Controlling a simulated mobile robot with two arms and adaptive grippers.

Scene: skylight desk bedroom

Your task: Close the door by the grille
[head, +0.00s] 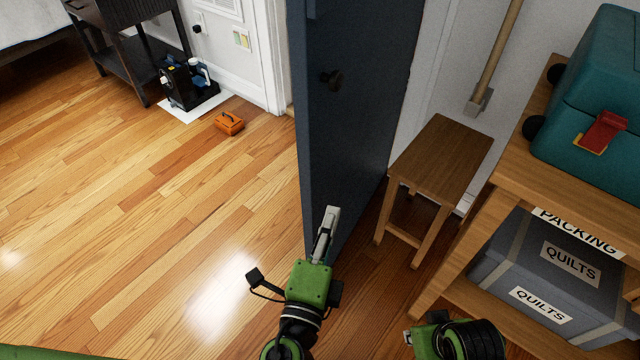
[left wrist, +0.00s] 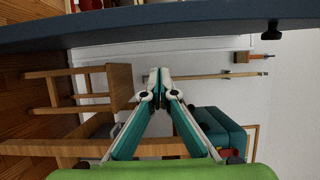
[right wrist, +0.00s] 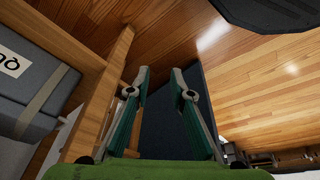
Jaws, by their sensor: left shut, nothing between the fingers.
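The dark blue door (head: 350,110) stands open, its narrow edge towards me and a dark round knob (head: 332,79) on its face. The white grille (head: 213,5) is on the wall left of it, cut by the top edge. My left gripper (head: 332,210) is shut and empty, in front of the door's lower face; I cannot tell if it touches. In the left wrist view the door (left wrist: 150,28) runs across the top, beyond the closed fingertips (left wrist: 155,70). My right gripper (right wrist: 159,72) is open and empty, low near the shelf; the head view shows only part of it.
A wooden stool (head: 445,150) stands right of the door. Further right is a wooden shelf (head: 530,150) with a teal case (head: 590,110) and a grey quilts box (head: 500,262).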

